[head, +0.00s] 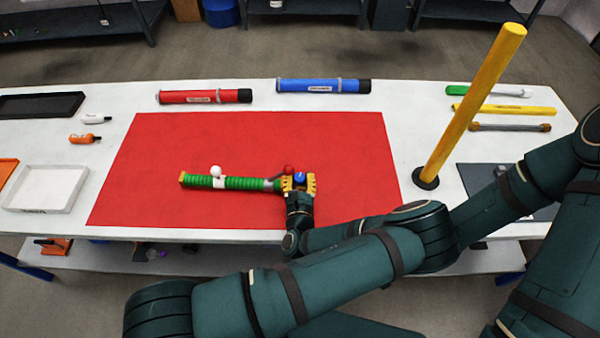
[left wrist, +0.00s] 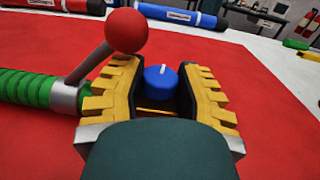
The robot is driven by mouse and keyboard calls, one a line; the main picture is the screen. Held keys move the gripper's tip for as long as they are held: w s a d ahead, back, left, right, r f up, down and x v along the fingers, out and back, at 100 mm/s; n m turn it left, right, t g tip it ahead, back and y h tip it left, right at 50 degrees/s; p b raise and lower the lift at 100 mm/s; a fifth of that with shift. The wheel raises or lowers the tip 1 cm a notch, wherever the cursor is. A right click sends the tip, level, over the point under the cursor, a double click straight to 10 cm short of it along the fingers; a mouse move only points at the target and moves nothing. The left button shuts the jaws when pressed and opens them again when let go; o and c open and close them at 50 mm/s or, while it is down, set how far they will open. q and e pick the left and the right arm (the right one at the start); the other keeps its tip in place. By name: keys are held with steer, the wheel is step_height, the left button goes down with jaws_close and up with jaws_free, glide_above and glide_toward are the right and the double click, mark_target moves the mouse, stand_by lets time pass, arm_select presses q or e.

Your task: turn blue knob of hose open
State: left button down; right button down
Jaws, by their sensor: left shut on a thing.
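A green ribbed hose (head: 245,183) lies on the red mat (head: 250,135), running left to right. Its left part has a white ball (head: 216,171) on a white band. Near its right end a red ball (head: 288,169) tops a grey lever, which leans up in the left wrist view (left wrist: 127,31). The blue knob (head: 299,177) is at the right end, with a white mark on its top in the left wrist view (left wrist: 162,82). My left gripper (head: 299,184) is shut on the knob, its yellow toothed fingers on either side. My right gripper is not in view.
A red tube (head: 200,97) and a blue tube (head: 310,86) lie behind the mat. A yellow pole (head: 470,100) stands to the right. A white tray (head: 47,188) and small bottles are at left. The mat's left and back parts are clear.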

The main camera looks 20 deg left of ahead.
arm_select(q)
steer(key=shift+m+h+p, duration=0.75)
steer(key=shift+m+h, duration=0.05)
steer(key=shift+h, duration=0.4)
steer(key=c, duration=0.6)
jaws_free()
